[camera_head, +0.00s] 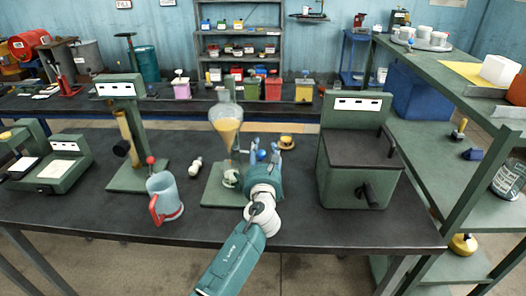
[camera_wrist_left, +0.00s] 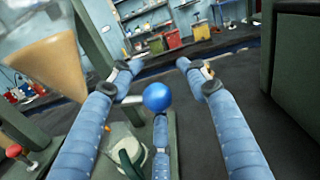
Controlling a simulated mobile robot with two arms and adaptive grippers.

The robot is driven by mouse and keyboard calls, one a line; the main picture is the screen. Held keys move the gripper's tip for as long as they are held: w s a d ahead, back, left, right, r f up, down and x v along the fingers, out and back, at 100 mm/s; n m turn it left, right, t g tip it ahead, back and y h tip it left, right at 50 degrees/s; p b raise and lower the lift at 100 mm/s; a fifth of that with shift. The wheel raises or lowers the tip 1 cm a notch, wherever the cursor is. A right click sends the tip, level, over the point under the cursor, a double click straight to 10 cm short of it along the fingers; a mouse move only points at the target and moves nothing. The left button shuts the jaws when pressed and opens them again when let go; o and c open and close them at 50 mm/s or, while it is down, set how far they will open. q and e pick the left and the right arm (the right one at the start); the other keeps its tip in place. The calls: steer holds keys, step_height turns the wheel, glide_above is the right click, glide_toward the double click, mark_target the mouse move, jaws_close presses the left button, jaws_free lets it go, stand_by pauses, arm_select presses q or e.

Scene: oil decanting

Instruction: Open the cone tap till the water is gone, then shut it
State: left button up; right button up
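The glass cone (camera_head: 226,122), holding amber liquid, hangs on a green stand (camera_head: 213,196); its lower part (camera_wrist_left: 50,62) fills the upper left of the left wrist view. The tap's blue ball knob (camera_head: 262,155) is on the cone's right side and also shows in the left wrist view (camera_wrist_left: 158,97). My left gripper (camera_head: 264,146) is open, its blue fingers spread around the knob with visible gaps. A small clear vessel (camera_head: 231,178) stands below the cone. Whether liquid flows is too small to tell. My right gripper is out of view.
A blue-grey jug with a red handle (camera_head: 165,196) and a green stand with a red knob (camera_head: 151,160) are left of the cone. A green box with a crank (camera_head: 355,165) is to the right. A small white piece (camera_head: 195,168) lies on the dark table (camera_head: 300,228).

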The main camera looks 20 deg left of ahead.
arm_select(q)
steer(key=shift+s+a+f, duration=0.1)
steer(key=shift+a+f, duration=0.05)
steer(key=shift+f, duration=0.1)
steer(key=v, duration=1.2)
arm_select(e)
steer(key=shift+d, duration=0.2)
arm_select(q)
steer(key=shift+r, duration=0.15)
